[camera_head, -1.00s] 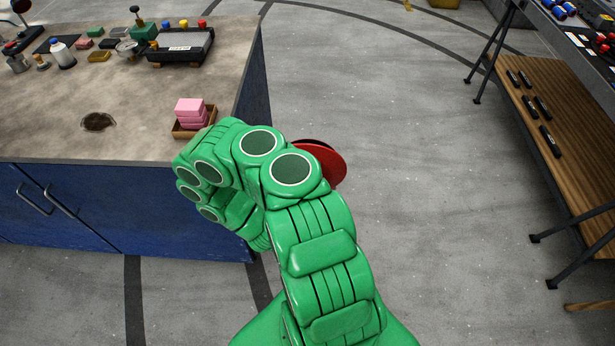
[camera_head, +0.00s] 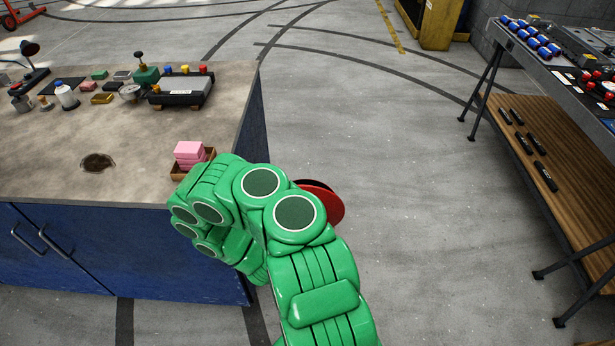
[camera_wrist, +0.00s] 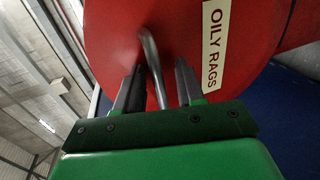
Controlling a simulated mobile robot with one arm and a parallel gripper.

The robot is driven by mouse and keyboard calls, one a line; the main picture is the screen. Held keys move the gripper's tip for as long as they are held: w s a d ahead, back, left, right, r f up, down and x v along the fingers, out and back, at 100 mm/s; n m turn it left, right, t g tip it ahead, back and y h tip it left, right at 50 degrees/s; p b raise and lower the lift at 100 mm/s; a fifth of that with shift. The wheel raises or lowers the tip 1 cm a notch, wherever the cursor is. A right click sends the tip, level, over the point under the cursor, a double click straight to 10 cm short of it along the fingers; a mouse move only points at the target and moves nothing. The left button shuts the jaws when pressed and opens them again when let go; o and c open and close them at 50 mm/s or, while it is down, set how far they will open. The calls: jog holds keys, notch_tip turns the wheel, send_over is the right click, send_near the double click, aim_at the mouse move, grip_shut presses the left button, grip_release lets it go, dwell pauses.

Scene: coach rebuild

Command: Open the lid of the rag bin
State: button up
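The red rag bin (camera_head: 326,205) stands on the floor just right of the blue workbench. In the head view my green arm hides most of it, and only part of its round red top with a dark edge shows. In the wrist view its red surface (camera_wrist: 110,40) fills the top, with an "OILY RAGS" label (camera_wrist: 214,45). A curved metal bar (camera_wrist: 152,65) runs between the two fingers of my gripper (camera_wrist: 160,85). The fingers stand apart with gaps beside the bar. The head view does not show the fingers. I cannot tell whether the lid is raised.
The workbench (camera_head: 50,185) at left carries a tray of pink blocks (camera_head: 190,155) near my arm, and bottles, tools and a black-framed tray (camera_head: 182,88) farther back. A table with a wooden lower shelf (camera_head: 540,150) stands at right. The floor between is clear.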

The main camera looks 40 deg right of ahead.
jog(key=shift+w+d+g+y, duration=2.8)
jog(key=shift+w+d, duration=3.25)
jog(key=shift+w, duration=0.05)
jog(key=w+d+f+g+y, duration=0.2)
jog(key=w+d+f, duration=0.5)
jog(key=f, duration=0.2)
jog(key=shift+d+f+g+y, duration=0.15)
jog(key=shift+f+g+y, duration=0.05)
jog(key=shift+g+y, duration=0.1)
